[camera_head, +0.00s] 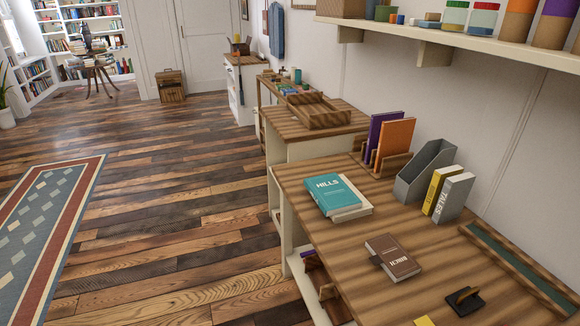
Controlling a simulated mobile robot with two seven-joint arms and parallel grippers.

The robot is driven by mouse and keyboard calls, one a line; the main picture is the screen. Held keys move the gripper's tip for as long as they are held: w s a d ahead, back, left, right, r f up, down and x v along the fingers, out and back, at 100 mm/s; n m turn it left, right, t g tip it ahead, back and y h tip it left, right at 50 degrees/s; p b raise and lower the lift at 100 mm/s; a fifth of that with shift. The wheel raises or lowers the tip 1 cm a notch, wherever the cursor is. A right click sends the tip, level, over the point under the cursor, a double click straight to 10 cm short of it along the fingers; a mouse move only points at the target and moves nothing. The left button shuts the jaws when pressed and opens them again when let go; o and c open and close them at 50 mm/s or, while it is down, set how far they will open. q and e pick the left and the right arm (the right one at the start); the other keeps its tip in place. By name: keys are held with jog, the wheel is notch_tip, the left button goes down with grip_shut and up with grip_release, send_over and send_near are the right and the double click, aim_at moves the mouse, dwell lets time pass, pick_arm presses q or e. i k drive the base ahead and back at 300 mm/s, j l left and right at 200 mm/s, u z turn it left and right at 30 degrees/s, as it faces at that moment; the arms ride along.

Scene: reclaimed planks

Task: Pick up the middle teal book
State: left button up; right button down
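A teal book (335,194) marked "HILLS" lies flat near the left edge of the wooden desk (400,221). It rests on a pale book or block (358,211) that sticks out on its right and front side. It is the only clearly teal book I see on the desk. Neither of my grippers shows in the head view.
A brown book (393,258) lies nearer the front. A grey file holder (424,171), yellow (437,189) and grey (455,198) upright books, and purple (379,137) and orange (396,140) books stand behind. A green-lined tray (519,268) lies right. Bare desk surrounds the teal book's front.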

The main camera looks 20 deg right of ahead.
aim_at(331, 194)
jog(key=i+u, duration=0.35)
jog(key=i, duration=1.1)
jog(key=i+j+z, duration=0.1)
jog(key=i+z, duration=0.3)
jog(key=i+j+z, duration=0.2)
jog(key=i+z, duration=0.2)
jog(key=i+j+z, duration=0.4)
